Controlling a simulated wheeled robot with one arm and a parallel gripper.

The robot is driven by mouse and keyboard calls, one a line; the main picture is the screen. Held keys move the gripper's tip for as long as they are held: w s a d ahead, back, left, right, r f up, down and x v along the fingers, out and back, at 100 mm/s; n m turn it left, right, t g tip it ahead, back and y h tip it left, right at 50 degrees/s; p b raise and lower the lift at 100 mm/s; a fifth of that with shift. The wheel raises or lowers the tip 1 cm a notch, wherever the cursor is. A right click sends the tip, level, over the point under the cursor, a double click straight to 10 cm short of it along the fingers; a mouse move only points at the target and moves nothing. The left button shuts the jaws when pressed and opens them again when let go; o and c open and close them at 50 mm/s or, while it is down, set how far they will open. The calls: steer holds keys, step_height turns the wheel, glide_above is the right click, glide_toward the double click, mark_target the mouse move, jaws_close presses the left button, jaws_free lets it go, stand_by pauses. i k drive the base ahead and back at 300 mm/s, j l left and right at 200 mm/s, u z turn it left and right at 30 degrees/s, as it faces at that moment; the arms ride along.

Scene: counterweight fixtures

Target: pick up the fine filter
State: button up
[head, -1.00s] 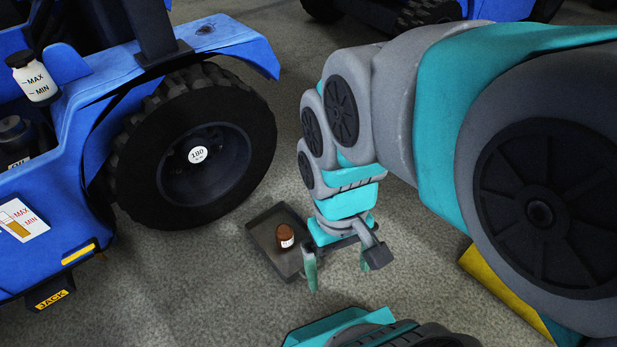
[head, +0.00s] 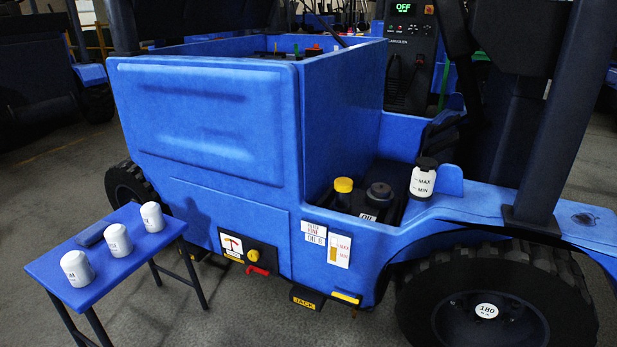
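Three white filter canisters stand upright on a small blue table at the left: one at the front left (head: 77,268), one in the middle (head: 118,240) and one at the back right (head: 152,217). Each has a small dark label on its side. The print is too small to read, so I cannot tell which one is the fine filter. My gripper is not in this view.
The blue table (head: 100,283) has thin dark legs and also bears a dark flat block (head: 93,233). A blue vehicle (head: 210,120) stands close behind it, with a red-handled drain valve (head: 255,262) low on its side. Grey floor (head: 235,318) is open in front.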

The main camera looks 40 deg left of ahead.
mark_target(152, 213)
steer(key=u, duration=2.55)
steer(key=i+j, duration=0.15)
steer(key=i, duration=0.4)
steer(key=i+j+z, duration=0.1)
steer(key=i, duration=0.45)
steer(key=i+j+z, duration=0.1)
steer(key=i+j, duration=0.15)
steer(key=i, duration=0.3)
